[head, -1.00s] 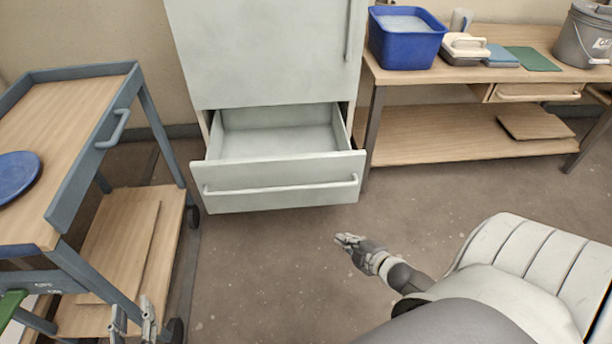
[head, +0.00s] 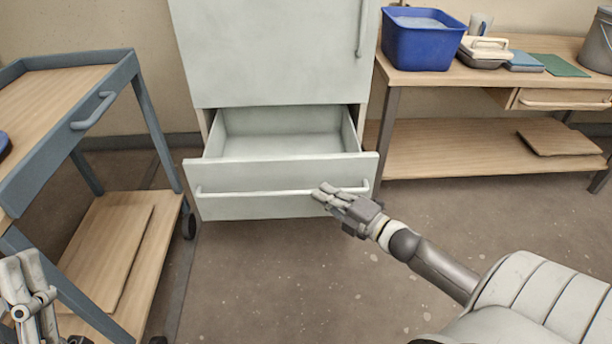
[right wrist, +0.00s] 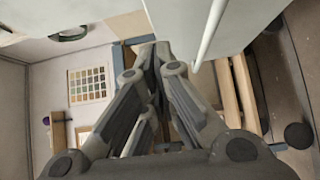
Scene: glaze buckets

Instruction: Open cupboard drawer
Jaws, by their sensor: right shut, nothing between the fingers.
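The cupboard (head: 270,55) is pale grey-green and stands at the back, its upper door shut. Its bottom drawer (head: 240,207) is pulled out, and the inside I can see is empty. The drawer's long bar handle (head: 250,193) runs across its front. My right gripper (head: 318,193) is shut and empty, its tips overlapping the right part of the handle in the head view. In the right wrist view, the closed fingers (right wrist: 152,52) are beside the pale handle bar (right wrist: 209,35) and not around it. My left gripper (head: 20,262) is at the lower left, away from the drawer.
A blue-framed trolley (head: 100,165) with wooden shelves stands at the left. A wooden bench (head: 440,83) at the right bears a blue tub (head: 422,45) and a grey bucket (head: 598,45). The floor in front of the drawer is clear.

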